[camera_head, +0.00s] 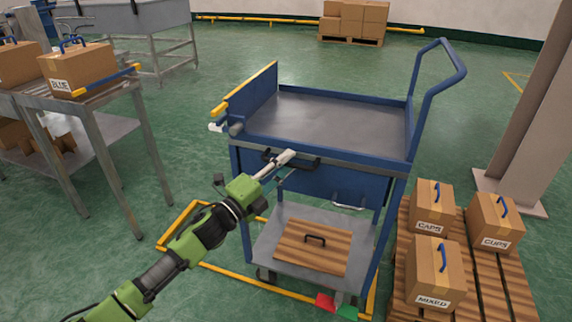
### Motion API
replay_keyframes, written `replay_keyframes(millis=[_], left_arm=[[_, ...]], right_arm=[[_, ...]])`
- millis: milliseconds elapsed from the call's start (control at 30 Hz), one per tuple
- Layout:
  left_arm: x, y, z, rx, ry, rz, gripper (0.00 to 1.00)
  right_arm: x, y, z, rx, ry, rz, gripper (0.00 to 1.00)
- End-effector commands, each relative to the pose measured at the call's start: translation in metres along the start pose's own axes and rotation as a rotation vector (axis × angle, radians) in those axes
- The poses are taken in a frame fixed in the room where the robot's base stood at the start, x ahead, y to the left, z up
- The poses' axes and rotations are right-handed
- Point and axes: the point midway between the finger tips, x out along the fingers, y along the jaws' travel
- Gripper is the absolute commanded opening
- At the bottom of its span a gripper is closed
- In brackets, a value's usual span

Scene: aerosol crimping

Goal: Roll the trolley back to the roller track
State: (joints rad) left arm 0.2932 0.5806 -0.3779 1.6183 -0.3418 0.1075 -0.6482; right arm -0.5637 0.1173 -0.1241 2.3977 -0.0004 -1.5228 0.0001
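The blue trolley (340,118) stands in the middle, with an empty grey top tray, a blue push handle (440,75) at its right end and a yellow-edged plate at its left end. A black pull handle (305,163) is on its near side, below the tray. My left gripper (289,163) is right at this handle; its two fingertips look apart, and I cannot tell whether they touch the handle. My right gripper is not in view. A grey metal stand (120,97) on the left, with a yellow bar, may be the roller track; its rollers are not clearly visible.
Cartons, one marked BLUE (78,68), sit on the stand. A pallet (480,275) with labelled boxes (435,272) is close on the trolley's right, near a pillar (525,120). Yellow floor lines run around the trolley. Green floor is open behind it and towards the stand.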

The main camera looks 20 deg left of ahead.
Motion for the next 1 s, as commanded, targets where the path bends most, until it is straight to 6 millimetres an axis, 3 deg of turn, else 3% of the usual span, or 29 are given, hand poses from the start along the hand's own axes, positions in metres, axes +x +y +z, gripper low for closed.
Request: replay_keyframes(millis=[333,433,767,1000], left_arm=[[0.003,0.001,0.000,0.000,0.000,0.001,0.26],[0.003,0.000,0.000,0.000,0.000,0.001,0.00],[0.002,0.001,0.003,0.001,-0.001,0.002,0.00],[-0.007,0.001,0.026,0.004,-0.007,0.005,0.00]], right_arm=[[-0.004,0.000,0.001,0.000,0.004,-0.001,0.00],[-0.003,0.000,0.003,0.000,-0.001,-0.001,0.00],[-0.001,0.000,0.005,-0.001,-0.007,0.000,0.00],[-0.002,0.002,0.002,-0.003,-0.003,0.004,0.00]])
